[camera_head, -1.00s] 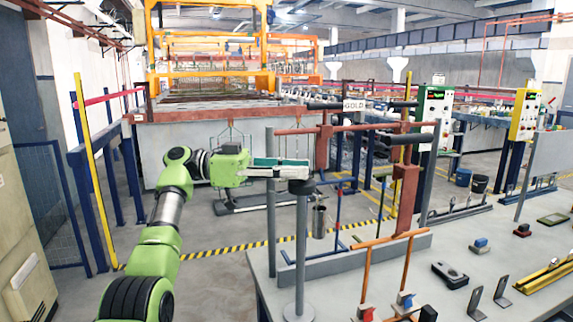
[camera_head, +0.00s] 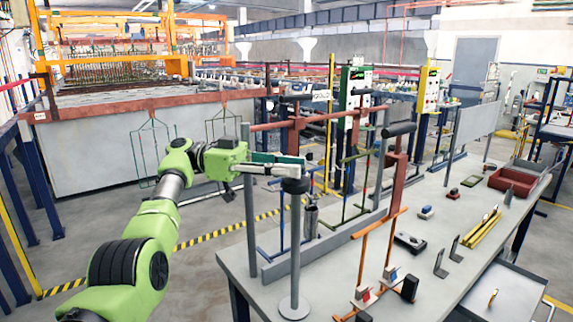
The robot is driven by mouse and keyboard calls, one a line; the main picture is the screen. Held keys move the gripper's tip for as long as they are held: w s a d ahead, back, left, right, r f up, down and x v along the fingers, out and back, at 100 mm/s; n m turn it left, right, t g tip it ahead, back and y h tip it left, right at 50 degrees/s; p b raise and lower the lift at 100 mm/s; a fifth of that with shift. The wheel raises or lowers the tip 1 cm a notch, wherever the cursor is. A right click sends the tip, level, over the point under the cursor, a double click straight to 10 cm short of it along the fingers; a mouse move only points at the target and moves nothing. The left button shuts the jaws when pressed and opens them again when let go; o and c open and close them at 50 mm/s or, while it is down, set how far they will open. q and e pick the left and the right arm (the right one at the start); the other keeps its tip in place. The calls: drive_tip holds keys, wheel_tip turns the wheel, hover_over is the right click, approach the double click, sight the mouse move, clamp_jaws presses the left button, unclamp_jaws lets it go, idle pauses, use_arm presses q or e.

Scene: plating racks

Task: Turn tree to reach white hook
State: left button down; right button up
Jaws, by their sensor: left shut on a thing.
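A grey post stand (camera_head: 295,250) with a round foot and a dark cap stands upright at the table's near left edge. My left gripper (camera_head: 298,166) reaches in from the left and is shut at the very top of this stand, at the dark cap. Its fingers hide what lies between them. An orange rack (camera_head: 360,252) with red-and-white and blue-and-white pieces low down stands just right of the stand. I cannot make out which part is the tree or a separate white hook. My right gripper is not in view.
The grey table (camera_head: 440,225) carries a black block (camera_head: 410,243), metal brackets, yellow bars (camera_head: 482,228) and a red-brown tray (camera_head: 512,182). A red-brown frame (camera_head: 296,132) and several racks stand behind the stand. A large tank (camera_head: 90,155) fills the back left.

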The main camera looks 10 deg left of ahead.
use_arm(q)
drive_tip(key=shift+f, duration=0.1)
drive_tip(key=c, duration=1.8)
unclamp_jaws()
drive_tip(key=shift+o, duration=0.2)
